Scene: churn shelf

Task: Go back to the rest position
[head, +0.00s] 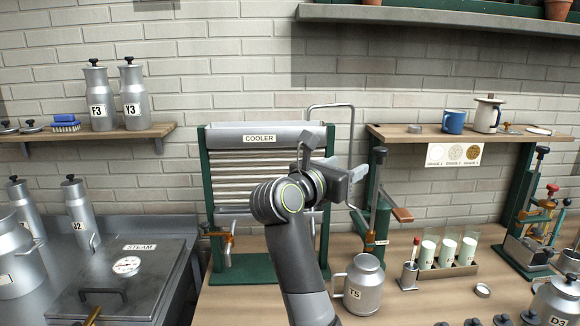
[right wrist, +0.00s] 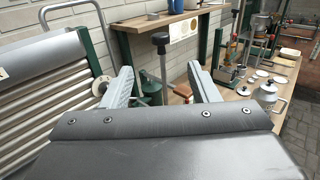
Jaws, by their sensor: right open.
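My right gripper (head: 350,172) is raised in front of the right side of the cooler (head: 258,138), with its arm coming up from the bottom middle of the head view. In the right wrist view the right gripper (right wrist: 160,88) has its two fingers spread wide, with nothing between them. My left gripper is not in the head view.
A silver can marked T5 (head: 362,285) stands on the bench right of my arm. A rack of milky tubes (head: 440,268) and a green press (head: 535,225) stand further right. The steam vat (head: 150,275) is at left. Wall shelves (head: 410,132) hold cups and cans.

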